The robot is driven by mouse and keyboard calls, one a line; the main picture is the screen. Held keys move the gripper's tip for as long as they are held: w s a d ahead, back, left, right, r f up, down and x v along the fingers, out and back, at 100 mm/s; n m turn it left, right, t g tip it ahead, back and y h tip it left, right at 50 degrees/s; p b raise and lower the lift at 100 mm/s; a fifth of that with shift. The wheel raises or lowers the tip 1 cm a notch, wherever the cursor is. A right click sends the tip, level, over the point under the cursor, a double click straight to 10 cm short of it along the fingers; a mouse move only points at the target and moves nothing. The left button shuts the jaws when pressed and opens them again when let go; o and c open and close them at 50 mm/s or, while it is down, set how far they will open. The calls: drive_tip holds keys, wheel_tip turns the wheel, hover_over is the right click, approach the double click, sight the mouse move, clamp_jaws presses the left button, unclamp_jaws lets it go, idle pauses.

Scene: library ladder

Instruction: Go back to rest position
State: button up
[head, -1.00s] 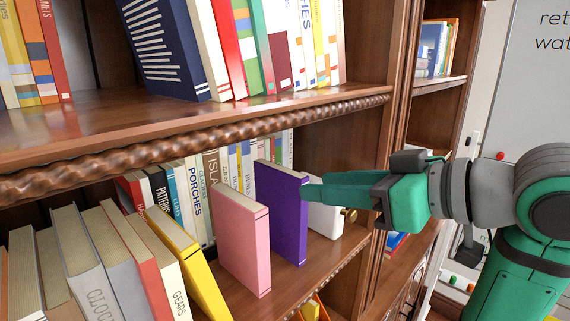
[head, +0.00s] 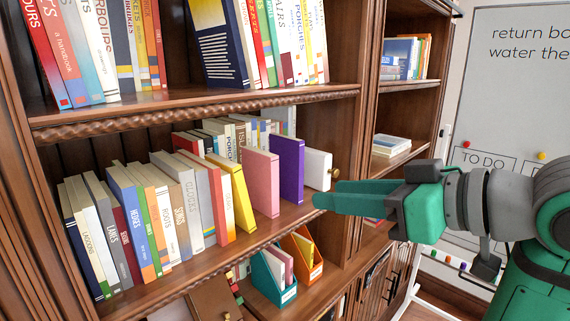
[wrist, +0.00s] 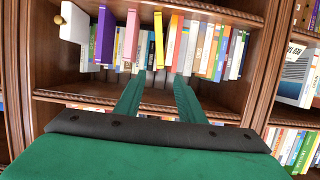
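My green gripper (head: 326,195) is in front of the bookcase in the head view, to the right of the purple book (head: 291,170). In the wrist view my gripper (wrist: 160,84) has its two fingers spread apart with nothing between them, pointing at the middle shelf. The purple book stands upright on that shelf, apart from the fingers; it also shows in the wrist view (wrist: 106,36). A pink book (head: 262,182) stands beside it on the left, and a white block with a brass knob (head: 317,168) on the right.
A yellow book (head: 236,193) leans at the end of a row of several books. The shelf edge (head: 200,264) runs below the fingers. Teal and orange file holders (head: 270,282) stand lower down. A whiteboard (head: 515,95) is at the right.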

drive_tip(key=w+f+m+t, duration=0.35)
drive_tip(key=w+f, duration=0.25)
drive_tip(key=f, duration=0.3)
drive_tip(key=w+f+m+t, duration=0.2)
drive_tip(key=w+f+m, duration=0.25)
drive_tip(key=f, duration=0.55)
wheel_tip(320, 180, down, 22)
drive_tip(key=s+a+f+m+t+h, duration=0.1)
drive_tip(key=s+a+m+t+h, duration=0.15)
drive_tip(key=m+h, duration=0.4)
drive_tip(key=s+a+f+g+h, duration=0.3)
drive_tip(key=s+f+h, duration=0.2)
drive_tip(key=s+f, duration=1.05)
drive_tip(key=s+a+r+n, duration=0.1)
drive_tip(key=s+n, duration=0.1)
drive_tip(key=s, duration=0.9)
drive_tip(key=s+a+r+n+y, duration=0.1)
drive_tip(key=s+a+n, duration=0.1)
drive_tip(key=s, duration=1)
drive_tip(key=shift+r+n, duration=0.2)
drive_tip(key=shift+n, duration=0.55)
